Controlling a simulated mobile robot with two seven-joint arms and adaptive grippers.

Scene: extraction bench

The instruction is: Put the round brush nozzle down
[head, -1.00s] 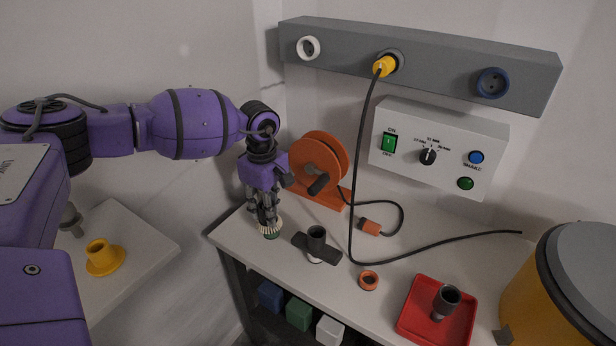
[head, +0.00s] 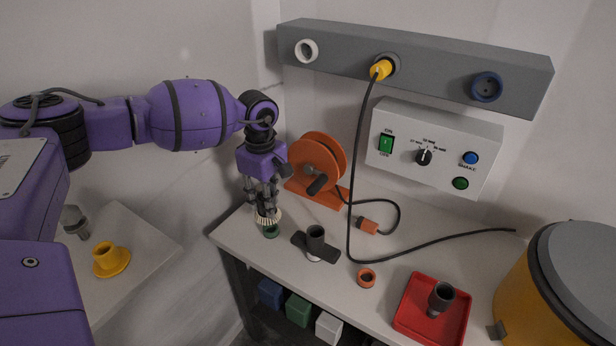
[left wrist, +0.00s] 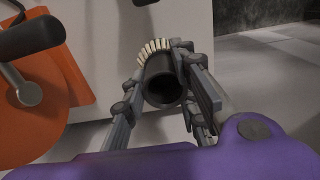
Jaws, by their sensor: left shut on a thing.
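The round brush nozzle (head: 268,218) has a ring of cream bristles and a dark tube. My left gripper (head: 266,207) is shut on it and holds it, bristles down, just above a green ring (head: 271,232) near the bench's left end. In the left wrist view the dark open tube of the nozzle (left wrist: 163,88) sits between the fingers of my left gripper (left wrist: 160,95), with bristles showing beyond it. The green ring is hidden in that view. My right gripper is not in view.
A dark flat nozzle (head: 316,246) stands right of the green ring. An orange cable reel (head: 318,160) is behind. An orange ring (head: 366,278) and a red tray (head: 405,316) holding a dark tube piece lie further right. A black cable (head: 440,245) crosses the bench (head: 345,285).

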